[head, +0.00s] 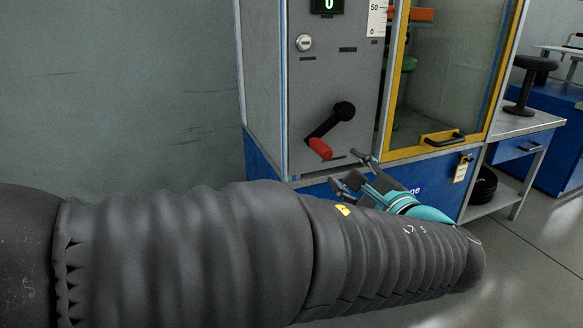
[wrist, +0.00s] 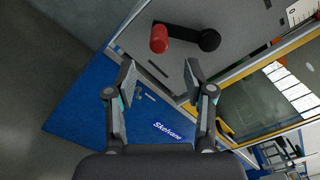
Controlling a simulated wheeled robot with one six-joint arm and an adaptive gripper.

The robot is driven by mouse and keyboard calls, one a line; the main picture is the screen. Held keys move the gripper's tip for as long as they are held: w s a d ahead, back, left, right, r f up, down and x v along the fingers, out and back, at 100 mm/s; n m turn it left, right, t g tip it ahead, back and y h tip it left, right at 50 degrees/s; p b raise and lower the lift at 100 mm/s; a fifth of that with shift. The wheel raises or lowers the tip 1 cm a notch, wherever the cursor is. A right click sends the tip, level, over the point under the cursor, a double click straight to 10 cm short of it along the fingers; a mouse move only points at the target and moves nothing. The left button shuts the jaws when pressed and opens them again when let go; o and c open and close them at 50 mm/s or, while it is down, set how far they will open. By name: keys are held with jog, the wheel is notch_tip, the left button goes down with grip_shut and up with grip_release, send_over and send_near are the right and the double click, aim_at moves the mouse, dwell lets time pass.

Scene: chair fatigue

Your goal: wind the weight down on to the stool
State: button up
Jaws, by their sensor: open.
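A crank on the grey front panel of a test cabinet has a black arm (head: 325,125) and a red handle (head: 320,148), which hangs at the lower left of its hub. The red handle also shows in the wrist view (wrist: 160,40), beyond and above my fingertips. My gripper (head: 350,170) is open and empty, just below and right of the handle, apart from it. Its two fingers also show in the wrist view (wrist: 160,76). Behind the yellow-framed door, an orange part (head: 423,14) and a green part (head: 408,64) are partly visible. I cannot make out the weight or the stool inside.
The yellow door has a dark handle (head: 444,138). A bench (head: 520,123) at right carries a black stool-like object (head: 526,88). Floor is clear at right.

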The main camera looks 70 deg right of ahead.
jog(key=shift+s+a, duration=0.2)
jog(key=shift+a, duration=0.05)
